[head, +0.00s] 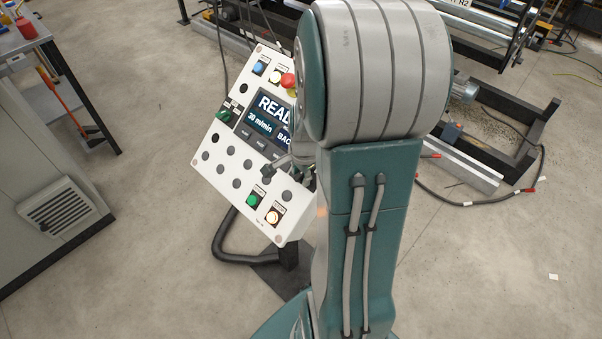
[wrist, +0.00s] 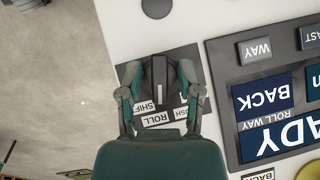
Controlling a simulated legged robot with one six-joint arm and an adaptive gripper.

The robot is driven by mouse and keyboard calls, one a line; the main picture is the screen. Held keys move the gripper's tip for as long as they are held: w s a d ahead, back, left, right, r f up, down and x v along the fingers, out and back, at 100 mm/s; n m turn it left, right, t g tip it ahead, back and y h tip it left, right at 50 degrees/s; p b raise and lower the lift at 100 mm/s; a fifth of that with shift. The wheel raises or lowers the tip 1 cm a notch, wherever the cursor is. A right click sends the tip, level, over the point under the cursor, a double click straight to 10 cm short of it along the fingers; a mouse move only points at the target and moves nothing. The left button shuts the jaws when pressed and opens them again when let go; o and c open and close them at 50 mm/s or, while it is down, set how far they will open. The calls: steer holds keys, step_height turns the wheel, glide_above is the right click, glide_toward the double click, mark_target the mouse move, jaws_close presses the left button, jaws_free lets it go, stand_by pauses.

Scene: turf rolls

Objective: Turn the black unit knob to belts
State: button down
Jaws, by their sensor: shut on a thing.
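The black knob (wrist: 159,85) sits on a dark plate on the white control panel (wrist: 210,15), beside the screen. My gripper (wrist: 158,72) is shut on it, one green finger on each side. The knob's bar stands upright in the wrist view. In the head view my arm hides the knob; the white panel (head: 217,165) shows left of the arm.
The screen (head: 262,117) reads "READ…", "30 m/min" and "BAC…", cut off by my arm. A red stop button (head: 288,80), a green selector (head: 222,116) and several other buttons are on the panel. A machine frame (head: 500,125) stands right; open floor lies at front right.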

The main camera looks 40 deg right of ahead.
steer(key=n+g, duration=0.2)
steer(key=n, duration=0.1)
steer(key=n+g, duration=0.2)
steer(key=shift+w+h, duration=0.25)
steer(key=shift+h, duration=0.05)
steer(key=n+g+h, duration=0.1)
steer(key=n+g, duration=0.1)
steer(key=n, duration=0.1)
steer(key=shift+n+g+h, duration=0.9)
steer(key=shift+n, duration=0.8)
steer(key=c, duration=0.6)
jaws_free()
steer(key=shift+a, duration=0.1)
steer(key=shift+c, duration=0.2)
steer(key=shift+w, duration=0.1)
steer(key=v, duration=1.2)
steer(key=shift+a+f, duration=0.1)
